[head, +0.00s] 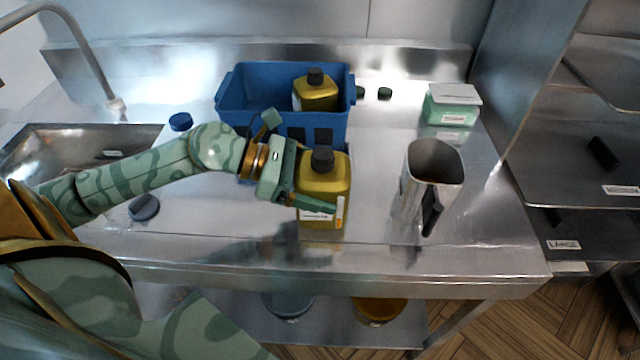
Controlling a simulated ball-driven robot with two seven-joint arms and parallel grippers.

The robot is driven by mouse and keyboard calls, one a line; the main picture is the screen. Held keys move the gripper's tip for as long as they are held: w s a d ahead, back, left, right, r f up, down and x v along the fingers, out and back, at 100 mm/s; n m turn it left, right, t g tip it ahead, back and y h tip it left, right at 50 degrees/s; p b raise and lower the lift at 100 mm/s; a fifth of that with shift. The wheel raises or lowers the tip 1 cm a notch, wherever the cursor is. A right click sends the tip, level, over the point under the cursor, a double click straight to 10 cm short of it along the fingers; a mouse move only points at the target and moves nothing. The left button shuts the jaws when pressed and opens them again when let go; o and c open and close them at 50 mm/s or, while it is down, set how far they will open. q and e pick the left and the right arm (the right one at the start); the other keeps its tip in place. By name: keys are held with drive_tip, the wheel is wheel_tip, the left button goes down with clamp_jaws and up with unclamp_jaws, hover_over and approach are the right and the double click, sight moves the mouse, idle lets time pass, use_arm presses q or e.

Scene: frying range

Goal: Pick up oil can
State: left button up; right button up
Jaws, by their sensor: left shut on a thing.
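A yellow oil can (325,175) with a black cap stands upright at the front middle of the steel counter, in front of the blue bin. My left gripper (318,203) reaches it from the left and is shut on it, with a green finger across its front over the label. Whether its base touches the counter is hard to tell. A second yellow can (315,92) with a black cap sits inside the blue bin (240,118). My right gripper is not in view.
A steel pitcher (432,165) stands to the right, its black handle toward me. A green-white box (452,105) is at the back right. A sink (60,145) is at the left. Small dark caps (385,93) lie near the bin. Shelves (590,180) stand far right.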

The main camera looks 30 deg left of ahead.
sight(300, 185)
use_arm(q)
drive_tip(key=s+r+p, duration=0.1)
drive_tip(key=r, duration=0.1)
drive_tip(key=s+r+p, duration=0.1)
drive_tip(key=s+r, duration=0.1)
drive_tip(key=r, duration=0.1)
drive_tip(key=s+r+p, duration=0.1)
drive_tip(key=r+p, duration=0.1)
drive_tip(key=shift+s+a+r, duration=0.3)
drive_tip(key=shift+s+r, duration=0.05)
drive_tip(key=shift+s, duration=0.05)
drive_tip(key=s+a+r+p, duration=0.1)
drive_tip(key=s+r+p, duration=0.2)
drive_tip(key=s, duration=0.6)
drive_tip(key=shift+a+r, duration=0.15)
drive_tip(key=shift+r, duration=0.25)
